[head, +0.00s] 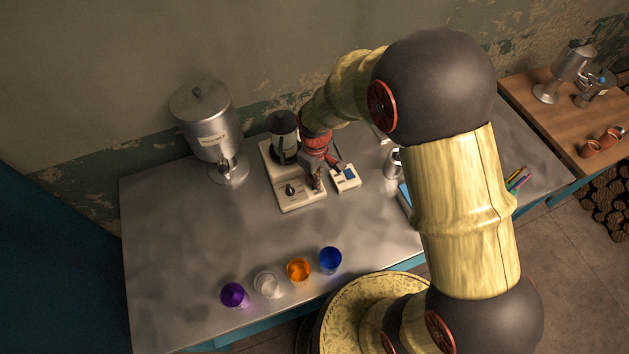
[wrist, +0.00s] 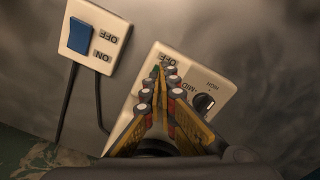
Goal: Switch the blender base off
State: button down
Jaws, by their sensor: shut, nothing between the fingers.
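The blender base (head: 300,202) is a white block with a dark dial (head: 290,189) on its front part. In the wrist view the base (wrist: 226,85) shows the labels OFF, MID and HIGH near the dial (wrist: 204,103); I cannot tell its setting for sure. My gripper (head: 318,186) is above the right part of the base. In the wrist view my gripper (wrist: 163,74) is shut and empty, its tips beside the OFF label and left of the dial. The fingers hide part of the base. Any contact is unclear.
A white switch box (head: 345,178) with a blue rocker marked ON and OFF (wrist: 80,36) lies beside the base, with dark cables. A dark blender jar (head: 283,135) stands behind the dial. A metal dispenser (head: 210,130) is left. Several coloured cups (head: 299,269) line the front edge.

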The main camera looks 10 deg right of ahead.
jog(key=shift+r+p, duration=2.45)
jog(key=shift+r, duration=1.05)
jog(key=shift+s, duration=0.1)
jog(key=s+d+r+m+t+b, duration=0.2)
jog(key=s+d+r+m+b, duration=0.1)
jog(key=s+r, duration=0.6)
jog(key=s+d+r+m+t+b, duration=0.3)
jog(key=s+d+r+m, duration=0.2)
jog(key=s+r, duration=0.4)
notch_tip(320, 180, up, 4)
jog(key=shift+s+d+r+t+b, duration=0.2)
jog(key=shift+d+t+b, duration=0.15)
jog(key=shift+d, duration=0.45)
